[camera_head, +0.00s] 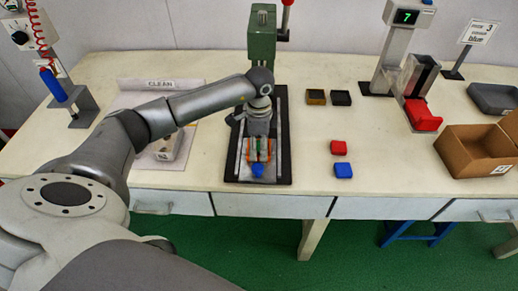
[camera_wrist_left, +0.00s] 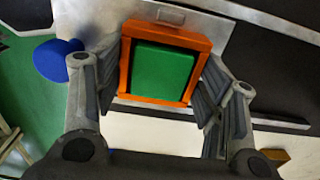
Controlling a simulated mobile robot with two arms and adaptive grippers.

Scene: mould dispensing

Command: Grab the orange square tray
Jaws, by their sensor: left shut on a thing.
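The orange square tray (camera_wrist_left: 128,55) is a square frame with a green block (camera_wrist_left: 165,72) inside it. It lies between the two fingers of my left gripper (camera_wrist_left: 162,82) in the left wrist view, and the gripper is shut on it. In the head view the gripper (camera_head: 258,150) points down over the black fixture and hides most of the tray, with orange showing at its sides. A blue knob (camera_head: 258,170) sits just in front of the tray. My right gripper is not in view.
The black fixture (camera_head: 285,130) has a green post (camera_head: 262,40) behind it. A dispenser with a red tray (camera_head: 422,116) and a cardboard box (camera_head: 470,150) stand further right. The table between blocks and box is clear.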

